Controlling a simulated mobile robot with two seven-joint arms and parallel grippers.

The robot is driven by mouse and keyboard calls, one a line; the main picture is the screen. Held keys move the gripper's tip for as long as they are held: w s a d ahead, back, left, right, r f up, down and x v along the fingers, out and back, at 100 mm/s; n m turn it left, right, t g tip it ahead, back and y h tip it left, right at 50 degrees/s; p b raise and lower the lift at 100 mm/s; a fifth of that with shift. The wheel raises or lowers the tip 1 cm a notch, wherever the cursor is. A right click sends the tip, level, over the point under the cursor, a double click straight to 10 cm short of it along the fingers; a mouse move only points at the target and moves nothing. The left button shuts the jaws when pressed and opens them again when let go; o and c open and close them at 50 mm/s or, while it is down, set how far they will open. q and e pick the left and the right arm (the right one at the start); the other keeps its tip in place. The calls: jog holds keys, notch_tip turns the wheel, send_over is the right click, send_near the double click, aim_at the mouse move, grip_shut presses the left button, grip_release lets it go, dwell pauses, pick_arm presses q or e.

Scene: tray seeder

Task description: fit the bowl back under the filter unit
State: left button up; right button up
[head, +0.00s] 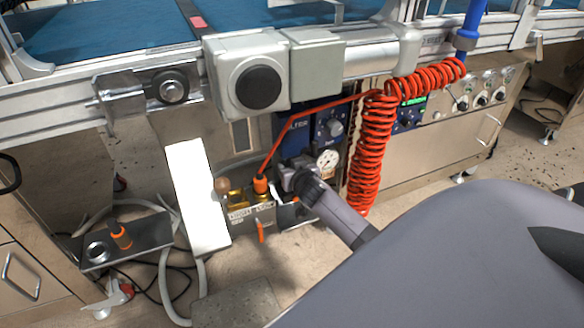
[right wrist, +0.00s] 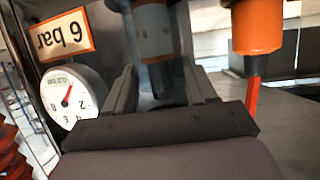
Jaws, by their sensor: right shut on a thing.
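My right gripper (head: 292,172) reaches in from the lower right to the blue-fronted panel under the conveyor, close beside a round white gauge (head: 328,160). In the right wrist view, its two fingers (right wrist: 160,92) are shut on a bluish-grey cylindrical part, which I take to be the bowl (right wrist: 155,42). The gripper hides much of the bowl and the filter unit in the head view. I cannot tell whether the bowl touches the unit. The gauge also shows in the right wrist view (right wrist: 70,95), upside down beside a "6 bar" label (right wrist: 65,33). My left gripper is not in view.
An orange connector (head: 260,184) with a red hose stands just left of the gripper; it also shows in the right wrist view (right wrist: 258,30). A coiled red hose (head: 372,150) hangs to the right. A white panel (head: 196,195) and a metal bracket (head: 140,238) are at left.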

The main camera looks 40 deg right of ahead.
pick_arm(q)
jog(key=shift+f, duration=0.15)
pick_arm(e)
jog(key=shift+f, duration=0.15)
jog(key=o, duration=1.2)
jog(key=shift+c, duration=0.2)
pick_arm(q)
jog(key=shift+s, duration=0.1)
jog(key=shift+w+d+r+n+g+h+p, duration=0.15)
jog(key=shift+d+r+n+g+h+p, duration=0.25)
jog(key=shift+p, duration=0.5)
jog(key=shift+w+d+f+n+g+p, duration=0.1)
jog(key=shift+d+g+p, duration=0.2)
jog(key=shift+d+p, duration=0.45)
pick_arm(e)
jog(key=v, duration=0.7)
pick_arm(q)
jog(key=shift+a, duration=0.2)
